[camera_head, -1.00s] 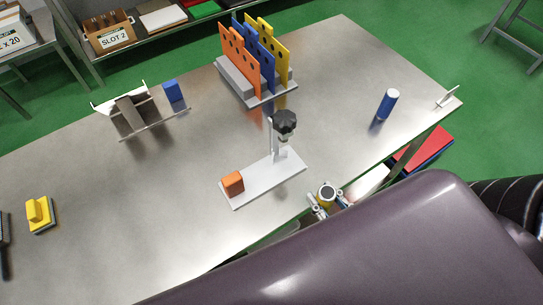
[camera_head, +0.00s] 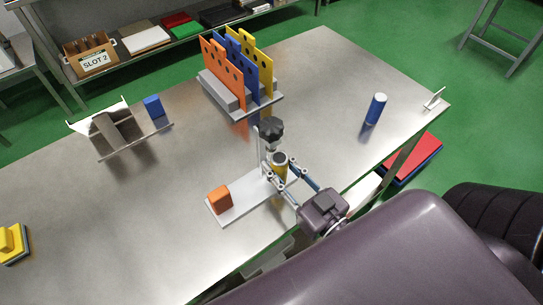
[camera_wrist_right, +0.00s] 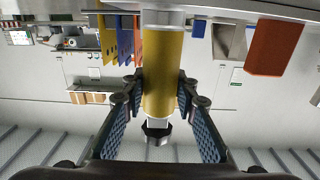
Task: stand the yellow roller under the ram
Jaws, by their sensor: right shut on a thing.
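The yellow roller (camera_head: 281,172) is upright in my right gripper (camera_head: 284,179), its grey end up, at the near right side of the small press. It also fills the middle of the right wrist view (camera_wrist_right: 163,75), between the two fingers. The press has a black knob (camera_head: 271,128) on top, a thin post and a pale base plate (camera_head: 232,211). The ram under the knob is partly hidden by the roller's top. The roller looks over or beside the plate's right end; I cannot tell whether it touches. My left gripper is out of view.
An orange block (camera_head: 219,199) sits on the plate's left end. A blue roller (camera_head: 376,108) stands to the right. A rack (camera_head: 268,103) of orange, blue and yellow panels stands behind. A blue block (camera_head: 153,106) is at the left. The table between them is clear.

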